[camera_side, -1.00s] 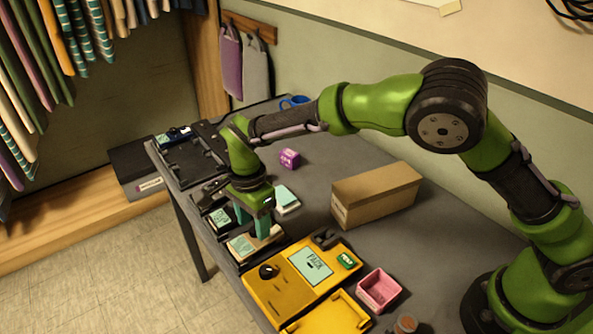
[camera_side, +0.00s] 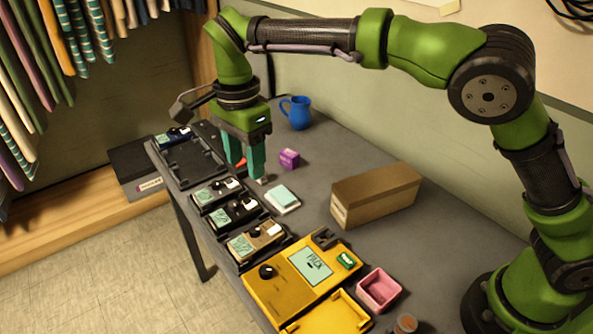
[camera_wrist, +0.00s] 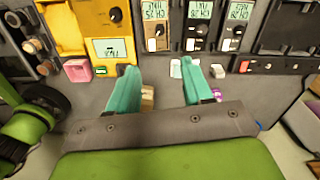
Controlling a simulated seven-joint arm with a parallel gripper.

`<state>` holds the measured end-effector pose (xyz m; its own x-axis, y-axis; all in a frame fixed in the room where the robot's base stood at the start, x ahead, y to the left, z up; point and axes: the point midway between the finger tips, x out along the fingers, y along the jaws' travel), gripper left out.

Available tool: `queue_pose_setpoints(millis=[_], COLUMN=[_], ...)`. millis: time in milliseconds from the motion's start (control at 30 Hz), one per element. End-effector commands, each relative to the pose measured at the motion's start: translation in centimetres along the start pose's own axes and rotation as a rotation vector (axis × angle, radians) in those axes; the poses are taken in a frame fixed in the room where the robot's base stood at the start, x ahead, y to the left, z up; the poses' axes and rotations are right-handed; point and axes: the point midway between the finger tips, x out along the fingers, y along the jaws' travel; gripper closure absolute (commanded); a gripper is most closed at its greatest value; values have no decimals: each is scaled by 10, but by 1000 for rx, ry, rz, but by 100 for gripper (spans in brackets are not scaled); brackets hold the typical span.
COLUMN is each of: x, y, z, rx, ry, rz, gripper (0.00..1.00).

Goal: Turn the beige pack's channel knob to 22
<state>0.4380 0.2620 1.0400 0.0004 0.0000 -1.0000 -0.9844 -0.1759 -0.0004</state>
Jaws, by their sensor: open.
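The beige pack (camera_side: 241,248) sits in a dark holder behind the yellow device, with a pale green display and a black channel knob (camera_side: 254,232). In the wrist view the beige pack (camera_wrist: 155,12) is at top centre, its knob (camera_wrist: 158,30) showing a light pointer mark. Its display text is upside down there and too small to read surely. My gripper (camera_side: 245,175) is open and empty, raised above the table and clear of the beige pack. Its teal fingers are apart in the wrist view (camera_wrist: 160,68).
The yellow device (camera_side: 283,292) is on the near side. A cardboard box (camera_side: 385,197), pink bin (camera_side: 378,290), purple cube (camera_side: 289,158) and blue mug (camera_side: 300,113) stand around open table.

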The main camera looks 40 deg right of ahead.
Motion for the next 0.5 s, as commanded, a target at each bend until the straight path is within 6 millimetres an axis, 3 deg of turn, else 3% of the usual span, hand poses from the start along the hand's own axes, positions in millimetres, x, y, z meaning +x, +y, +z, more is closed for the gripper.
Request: queue_pose_setpoints(millis=[233, 500], x=[0, 2], y=[0, 0], z=[0, 1], rx=[25, 388], ry=[0, 1], rz=[0, 1], gripper=[50, 50])
